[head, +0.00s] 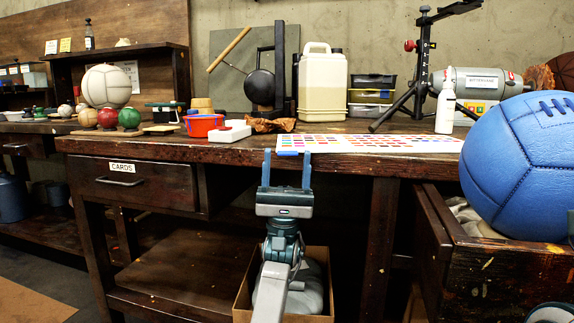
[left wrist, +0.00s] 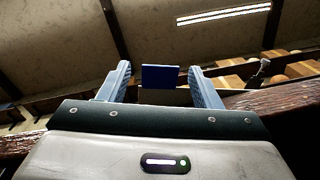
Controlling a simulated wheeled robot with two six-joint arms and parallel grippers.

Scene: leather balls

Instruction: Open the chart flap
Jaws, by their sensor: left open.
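The chart (head: 370,143) is a white sheet with rows of coloured patches. It lies flat on the workbench top near the front edge. A blue tab (head: 288,153) shows at its front left edge, and a dark blue piece, apparently this tab, shows in the left wrist view (left wrist: 160,78). My left gripper (head: 287,156) is open and points upward in front of the bench edge. Its fingers stand on either side of the tab; in the left wrist view (left wrist: 160,70) there is a gap on both sides of it. My right gripper is not in view.
The workbench (head: 340,160) has a drawer labelled CARDS (head: 135,185) at left. A red container (head: 203,126) and a white box (head: 228,131) stand left of the chart. A black tripod (head: 410,95) stands behind it. A large blue ball (head: 520,165) is at right.

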